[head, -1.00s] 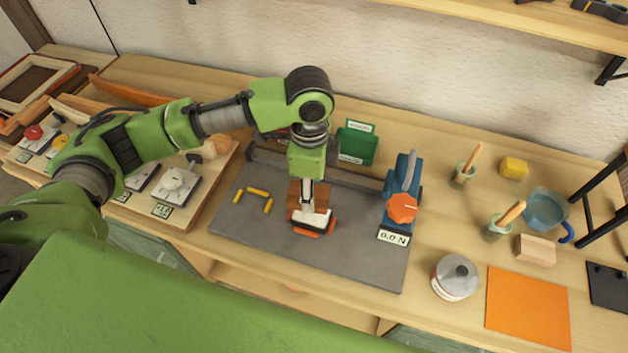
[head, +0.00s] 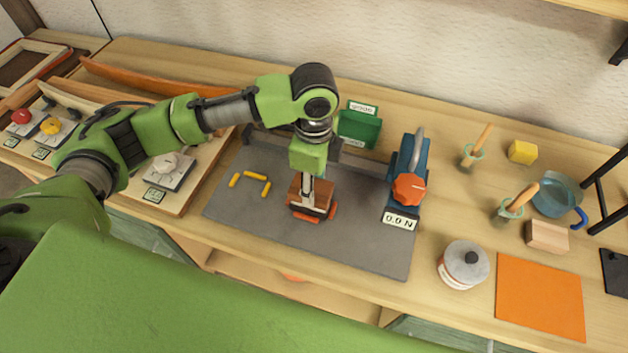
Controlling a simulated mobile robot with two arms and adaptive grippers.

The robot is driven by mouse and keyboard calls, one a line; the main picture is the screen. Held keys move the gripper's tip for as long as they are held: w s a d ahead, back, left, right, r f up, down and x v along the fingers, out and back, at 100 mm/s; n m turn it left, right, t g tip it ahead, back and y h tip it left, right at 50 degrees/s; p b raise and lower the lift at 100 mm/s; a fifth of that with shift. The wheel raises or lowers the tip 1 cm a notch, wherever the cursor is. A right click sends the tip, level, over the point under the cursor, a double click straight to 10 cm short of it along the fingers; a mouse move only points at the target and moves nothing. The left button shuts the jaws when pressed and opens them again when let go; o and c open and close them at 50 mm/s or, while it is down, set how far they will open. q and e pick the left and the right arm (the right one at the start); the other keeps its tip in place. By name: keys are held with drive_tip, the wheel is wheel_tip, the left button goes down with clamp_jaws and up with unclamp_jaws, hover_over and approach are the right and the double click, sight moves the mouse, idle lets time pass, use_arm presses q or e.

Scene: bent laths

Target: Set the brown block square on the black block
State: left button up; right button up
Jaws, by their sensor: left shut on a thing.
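My left gripper (head: 313,211) points down over the grey mat and is shut on the brown block (head: 297,191). Its jaw and reddish-orange fingertips cover part of the block. A narrow dark strip shows low between the fingertips, under the brown block. It may be the black block or part of the gripper; I cannot tell which, nor whether the brown block touches anything below. No black block shows clearly elsewhere on the mat. My right gripper is not in view.
The grey mat (head: 270,226) has yellow bars (head: 251,178) at left and a blue device with an orange knob (head: 409,188) at right. A green bin (head: 359,128) stands behind. A lidded tin (head: 464,265) and an orange sheet (head: 540,297) lie to the right.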

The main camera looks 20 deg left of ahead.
use_arm(q)
drive_tip(key=shift+f, duration=0.25)
drive_tip(key=shift+f, duration=0.55)
drive_tip(key=o, duration=1.2)
